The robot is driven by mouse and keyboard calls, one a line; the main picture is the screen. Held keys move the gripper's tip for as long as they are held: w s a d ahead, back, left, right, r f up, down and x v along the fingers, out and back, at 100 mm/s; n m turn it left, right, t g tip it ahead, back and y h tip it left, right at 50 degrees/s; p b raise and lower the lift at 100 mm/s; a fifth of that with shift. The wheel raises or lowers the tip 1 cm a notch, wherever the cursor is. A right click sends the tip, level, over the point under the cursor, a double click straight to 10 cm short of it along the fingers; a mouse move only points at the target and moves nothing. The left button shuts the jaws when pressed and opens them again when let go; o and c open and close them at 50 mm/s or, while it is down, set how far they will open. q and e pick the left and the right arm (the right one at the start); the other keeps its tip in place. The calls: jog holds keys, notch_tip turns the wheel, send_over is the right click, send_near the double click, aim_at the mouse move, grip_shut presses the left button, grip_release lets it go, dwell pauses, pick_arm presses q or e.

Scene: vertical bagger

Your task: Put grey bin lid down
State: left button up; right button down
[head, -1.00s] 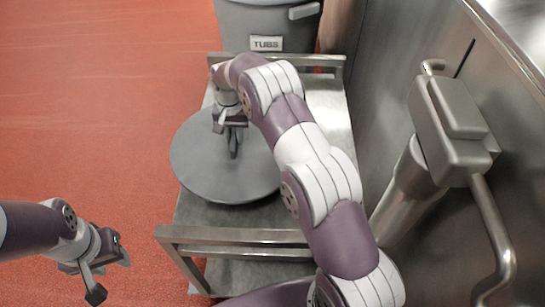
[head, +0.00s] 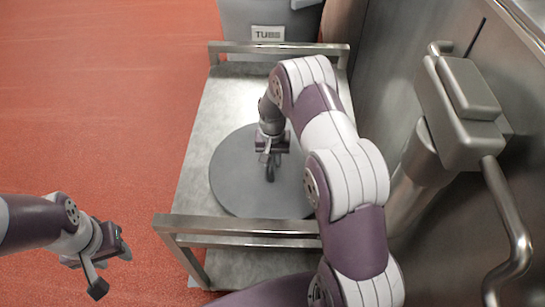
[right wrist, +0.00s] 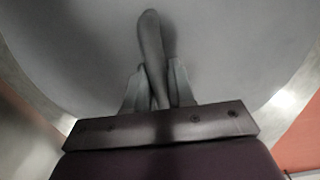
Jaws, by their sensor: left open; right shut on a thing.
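The grey bin lid (head: 238,188) is a round disc with a raised handle, over the top of the steel cart (head: 208,120) in the head view. My right gripper (head: 270,165) is shut on the lid's handle from above. In the right wrist view the handle (right wrist: 152,55) runs between the two fingers (right wrist: 155,88), and the lid (right wrist: 70,50) fills most of the picture. I cannot tell whether the lid touches the cart top. My left gripper (head: 118,258) is open and empty, over the floor at the lower left.
A grey bin labelled TUBS (head: 268,30) stands beyond the cart's far rail. A near rail (head: 240,226) crosses the cart's front. A steel machine with a bent handle (head: 465,110) stands at the right. The cart top is bare left of and behind the lid.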

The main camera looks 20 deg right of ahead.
jog(key=shift+f, duration=0.1)
jog(key=c, duration=1)
grip_release()
jog(key=shift+o, duration=0.2)
jog(key=shift+s, duration=0.1)
